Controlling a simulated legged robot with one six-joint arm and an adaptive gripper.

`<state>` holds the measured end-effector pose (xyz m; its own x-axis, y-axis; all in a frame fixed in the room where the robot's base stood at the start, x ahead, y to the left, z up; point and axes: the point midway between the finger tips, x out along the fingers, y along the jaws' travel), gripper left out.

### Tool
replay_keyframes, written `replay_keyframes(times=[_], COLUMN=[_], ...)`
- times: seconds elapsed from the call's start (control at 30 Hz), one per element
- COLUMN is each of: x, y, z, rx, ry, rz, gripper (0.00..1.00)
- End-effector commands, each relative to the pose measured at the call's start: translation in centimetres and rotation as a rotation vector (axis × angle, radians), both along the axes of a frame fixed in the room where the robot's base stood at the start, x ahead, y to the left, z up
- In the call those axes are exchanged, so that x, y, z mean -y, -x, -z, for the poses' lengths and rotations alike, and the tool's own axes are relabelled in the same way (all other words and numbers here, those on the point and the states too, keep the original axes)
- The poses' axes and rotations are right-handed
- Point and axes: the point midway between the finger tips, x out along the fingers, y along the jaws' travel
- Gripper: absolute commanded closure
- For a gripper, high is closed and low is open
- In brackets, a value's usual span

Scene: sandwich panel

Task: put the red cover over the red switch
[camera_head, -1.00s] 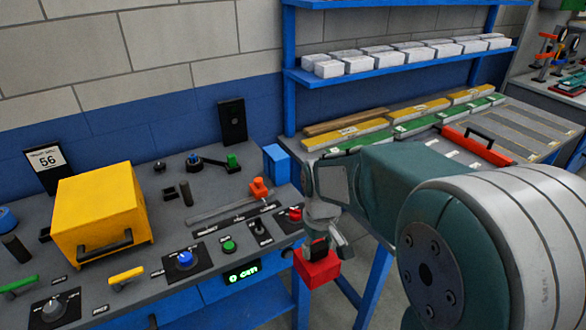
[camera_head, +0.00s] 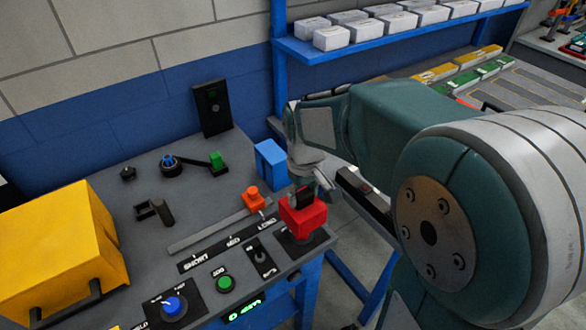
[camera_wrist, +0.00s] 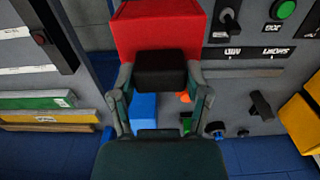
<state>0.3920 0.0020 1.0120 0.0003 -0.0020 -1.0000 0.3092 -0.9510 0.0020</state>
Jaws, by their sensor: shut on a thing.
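The red cover (camera_head: 303,216) is a red box with a black handle. My gripper (camera_head: 306,192) is shut on that handle, at the right end of the control panel. The cover also shows in the wrist view (camera_wrist: 158,30), with the black handle (camera_wrist: 160,72) between my fingers. Below the cover, a black plate (camera_head: 304,246) on the panel shows in the head view. The red switch is not visible; the cover hides that spot. I cannot tell whether the cover touches the plate or hangs just above it.
A toggle switch (camera_head: 258,254), a green button (camera_head: 225,283) and a blue knob (camera_head: 173,305) lie left of the cover. An orange slider knob (camera_head: 253,198) and a blue block (camera_head: 271,163) stand close behind. A yellow box (camera_head: 50,255) stands far left.

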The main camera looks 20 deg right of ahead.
Motion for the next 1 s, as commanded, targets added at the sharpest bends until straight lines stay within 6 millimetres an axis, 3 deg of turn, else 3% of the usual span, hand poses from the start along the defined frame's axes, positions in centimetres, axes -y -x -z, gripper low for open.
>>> replay_keyframes(times=[0.27, 0.7, 1.0], x=[0.0, 0.0, 0.0], y=[0.0, 0.0, -0.1], z=[0.3, 2.9, 3.0], rx=[0.000, 0.000, 0.000], ry=[0.000, 0.000, 0.000], rz=[0.001, 0.001, 0.001], gripper=[0.90, 0.90, 0.90])
